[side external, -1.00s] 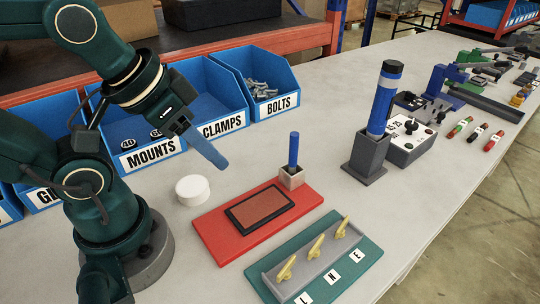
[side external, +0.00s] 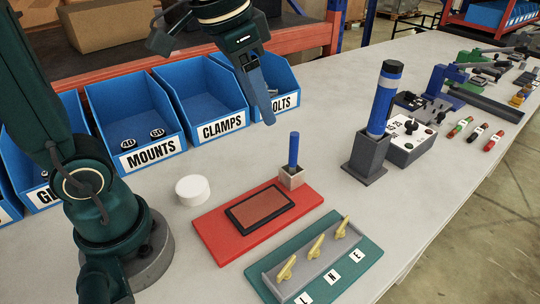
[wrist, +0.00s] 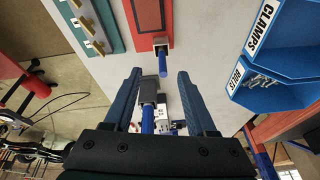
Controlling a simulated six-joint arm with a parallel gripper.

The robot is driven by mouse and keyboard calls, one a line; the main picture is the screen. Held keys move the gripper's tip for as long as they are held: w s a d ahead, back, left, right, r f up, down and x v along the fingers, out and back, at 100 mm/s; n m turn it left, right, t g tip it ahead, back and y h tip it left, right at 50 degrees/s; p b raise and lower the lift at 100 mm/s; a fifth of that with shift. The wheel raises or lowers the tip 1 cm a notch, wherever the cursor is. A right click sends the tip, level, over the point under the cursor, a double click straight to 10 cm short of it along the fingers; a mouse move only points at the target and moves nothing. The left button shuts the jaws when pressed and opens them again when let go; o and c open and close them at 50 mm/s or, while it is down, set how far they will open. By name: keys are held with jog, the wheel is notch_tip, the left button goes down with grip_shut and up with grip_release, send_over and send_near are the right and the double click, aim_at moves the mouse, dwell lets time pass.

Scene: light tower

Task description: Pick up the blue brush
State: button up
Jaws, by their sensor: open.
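The blue brush (side external: 293,150) appears as an upright blue handle in a small beige holder (side external: 291,177) on the red plate; its lower end is hidden inside the holder. In the wrist view the blue handle (wrist: 162,64) shows just ahead of and between my fingertips. My gripper (side external: 268,121) is open and empty, above and behind the brush, near the gap between the CLAMPS and BOLTS bins. In the wrist view both blue fingers of my gripper (wrist: 159,73) are spread apart.
A tall blue cylinder (side external: 383,100) stands in a grey base right of the brush, beside a button box (side external: 408,140). Blue bins (side external: 213,95) line the back. A teal board (side external: 345,272) with yellow levers lies in front. A white puck (side external: 192,190) sits left.

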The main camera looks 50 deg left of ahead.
jog(key=g, duration=0.2)
send_over(296, 133)
jog(key=s, duration=0.3)
notch_tip(296, 133, down, 3)
jog(key=shift+m+g, duration=0.3)
jog(key=shift+g, duration=0.5)
jog(key=w+f, duration=0.1)
jog(key=f, duration=0.1)
jog(key=w+f, duration=0.1)
jog(key=f, duration=0.1)
jog(key=w+f, duration=0.1)
jog(key=f, duration=0.1)
jog(key=shift+s+f, duration=0.15)
jog(key=shift+f, duration=2.75)
grip_shut()
